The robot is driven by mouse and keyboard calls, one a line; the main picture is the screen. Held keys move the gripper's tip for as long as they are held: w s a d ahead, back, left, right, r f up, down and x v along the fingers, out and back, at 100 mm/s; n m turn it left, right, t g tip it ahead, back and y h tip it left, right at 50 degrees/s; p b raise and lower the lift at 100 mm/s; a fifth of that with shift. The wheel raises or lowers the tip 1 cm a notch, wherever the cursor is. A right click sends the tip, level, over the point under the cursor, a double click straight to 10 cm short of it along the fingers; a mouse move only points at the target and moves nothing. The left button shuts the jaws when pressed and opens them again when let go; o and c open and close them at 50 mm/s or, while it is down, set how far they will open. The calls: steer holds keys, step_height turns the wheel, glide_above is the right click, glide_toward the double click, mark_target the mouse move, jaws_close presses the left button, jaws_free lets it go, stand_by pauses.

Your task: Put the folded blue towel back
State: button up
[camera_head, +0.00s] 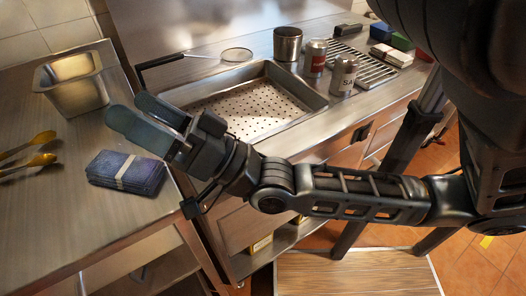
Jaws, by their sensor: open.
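The folded blue towel (126,172) lies on the left steel counter near its right edge. It is a dark blue-purple stack with a pale band across it. My gripper (138,115) is open and empty, above and just beyond the towel in the picture. Its two fingers point up and left, apart from the towel. My arm reaches in from the right, across the front of the middle counter.
A steel pan (73,88) stands behind the towel, and yellow-handled tongs (28,152) lie at left. A perforated tray (243,105), a steel cup (288,43), cans (344,75) and a strainer (236,55) occupy the middle counter. Coloured blocks (391,54) lie at the back right.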

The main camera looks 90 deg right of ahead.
steer(key=s+a+f+n+g+y, duration=0.1)
steer(key=s+a+f+n+g, duration=0.3)
steer(key=s+f, duration=0.3)
steer(key=s+a+f+n+g+y, duration=0.2)
steer(key=s+a+f+n+g, duration=0.2)
steer(key=s+a+f+g, duration=0.2)
step_height(320, 180, down, 3)
steer(key=shift+s+r+y, duration=0.15)
steer(key=shift+s+y, duration=0.15)
steer(key=shift+s, duration=0.7)
steer(key=shift+s+a, duration=0.1)
steer(key=shift+a, duration=0.05)
